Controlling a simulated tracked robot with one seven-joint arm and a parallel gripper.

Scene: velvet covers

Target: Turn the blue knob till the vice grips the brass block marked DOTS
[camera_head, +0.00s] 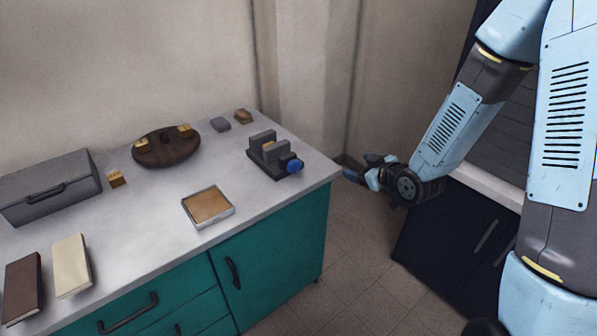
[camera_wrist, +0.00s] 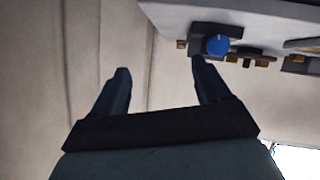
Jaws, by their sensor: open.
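The grey vice (camera_head: 266,153) stands near the right end of the bench, with its blue knob (camera_head: 294,166) facing right. The blue knob also shows in the wrist view (camera_wrist: 217,45), near the top. My gripper (camera_head: 352,174) is off the bench's right end, apart from the knob. In the wrist view, its two fingers (camera_wrist: 160,82) are spread and empty.
A dark round board (camera_head: 166,153) bears brass blocks. A loose brass block (camera_head: 116,179), grey box (camera_head: 45,185), shallow tray (camera_head: 224,217), two flat books (camera_head: 72,266) and small grey (camera_head: 220,124) and brown (camera_head: 243,116) pieces lie on the bench.

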